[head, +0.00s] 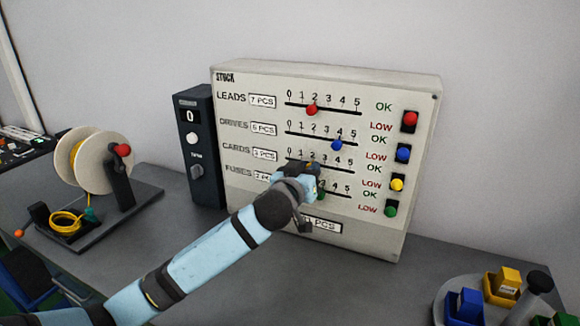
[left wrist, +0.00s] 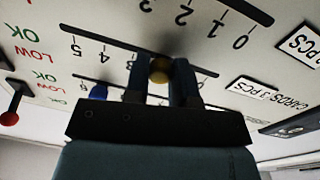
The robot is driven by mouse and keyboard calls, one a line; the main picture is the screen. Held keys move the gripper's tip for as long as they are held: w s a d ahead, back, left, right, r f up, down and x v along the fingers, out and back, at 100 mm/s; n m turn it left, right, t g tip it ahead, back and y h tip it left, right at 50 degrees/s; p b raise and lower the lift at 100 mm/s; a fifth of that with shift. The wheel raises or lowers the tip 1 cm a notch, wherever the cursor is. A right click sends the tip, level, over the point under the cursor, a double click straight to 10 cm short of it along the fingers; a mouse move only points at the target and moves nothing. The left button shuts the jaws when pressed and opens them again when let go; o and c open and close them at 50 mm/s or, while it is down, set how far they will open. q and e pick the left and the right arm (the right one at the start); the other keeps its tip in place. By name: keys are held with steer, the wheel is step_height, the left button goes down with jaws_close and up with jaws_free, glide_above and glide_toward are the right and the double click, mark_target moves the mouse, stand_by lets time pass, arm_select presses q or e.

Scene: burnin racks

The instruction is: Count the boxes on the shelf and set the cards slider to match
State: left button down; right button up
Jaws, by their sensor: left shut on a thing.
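The grey stock panel (head: 262,84) stands on the table, with slider rows for leads, drives, cards and fuses. My left gripper (head: 308,168) is at the cards row and covers part of its slot. In the left wrist view, upside down, my left gripper (left wrist: 162,76) is shut on the yellow cards knob (left wrist: 159,69). The knob is just to the 0 side of the 3; the numeral beside it is hidden by the fingers. The cards label (left wrist: 256,89) shows to the right. My right gripper and a shelf of boxes are not in view.
The red leads knob (head: 312,110) is near 2 and the blue drives knob (head: 337,146) near 4. The green fuses knob (head: 321,190) is close below my gripper. A dark dial unit (head: 197,170) and a cable spool (head: 95,160) stand left; a tray (head: 440,300) is right.

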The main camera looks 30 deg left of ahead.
arm_select(q)
steer(key=shift+w+d, duration=0.1)
steer(key=shift+d, duration=1.35)
steer(key=c, duration=1)
jaws_free()
steer(key=shift+o, duration=0.2)
steer(key=s+b, duration=0.1)
steer(key=s, duration=1.3)
steer(key=shift+w, duration=0.1)
